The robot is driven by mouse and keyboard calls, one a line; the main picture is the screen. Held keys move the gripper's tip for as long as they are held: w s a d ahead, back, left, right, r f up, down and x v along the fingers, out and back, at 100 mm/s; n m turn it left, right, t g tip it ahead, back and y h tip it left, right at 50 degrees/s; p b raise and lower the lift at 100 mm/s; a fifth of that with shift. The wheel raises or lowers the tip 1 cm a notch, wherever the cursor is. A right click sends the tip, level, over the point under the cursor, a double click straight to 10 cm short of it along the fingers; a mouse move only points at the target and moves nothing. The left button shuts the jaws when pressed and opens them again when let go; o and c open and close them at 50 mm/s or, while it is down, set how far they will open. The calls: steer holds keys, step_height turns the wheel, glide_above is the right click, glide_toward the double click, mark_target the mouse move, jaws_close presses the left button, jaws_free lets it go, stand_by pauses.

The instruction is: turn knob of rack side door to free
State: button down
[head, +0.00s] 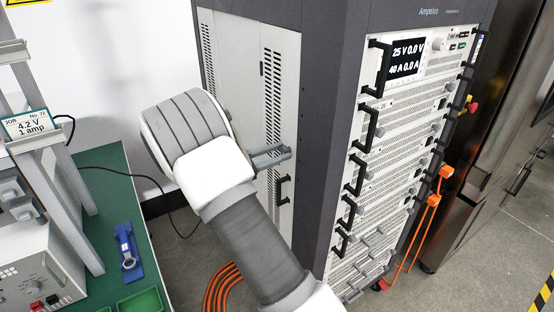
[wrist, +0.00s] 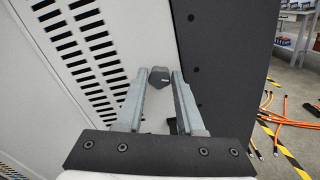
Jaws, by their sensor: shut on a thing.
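The rack side door (head: 280,100) is a light panel with vent slots on the left side of the dark rack (head: 325,110). It also fills the left of the wrist view (wrist: 45,60). A small dark knob (wrist: 159,76) sits near the door's edge, beside the dark frame. My gripper (wrist: 159,78) is shut on the knob, with one finger on each side of it. In the head view my gripper (head: 273,156) reaches the door from the left. I cannot make out the knob there.
A dark door handle (head: 282,190) is below my gripper. The rack front carries several modules with handles and a display (head: 407,60). A green bench (head: 105,200) with a blue tool (head: 128,252) stands at left. Orange cables (head: 222,288) lie on the floor.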

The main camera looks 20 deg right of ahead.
steer(key=m+b, duration=0.3)
steer(key=shift+f+m, duration=0.25)
steer(key=shift+m, duration=0.15)
steer(key=m+b, duration=1)
steer(key=b, duration=0.1)
steer(key=shift+s, duration=0.1)
steer(key=shift+r+m+b, duration=0.15)
steer(key=shift+m+b, duration=0.15)
steer(key=shift+b, duration=0.05)
steer(key=c, duration=0.5)
jaws_free()
steer(key=shift+c, duration=0.2)
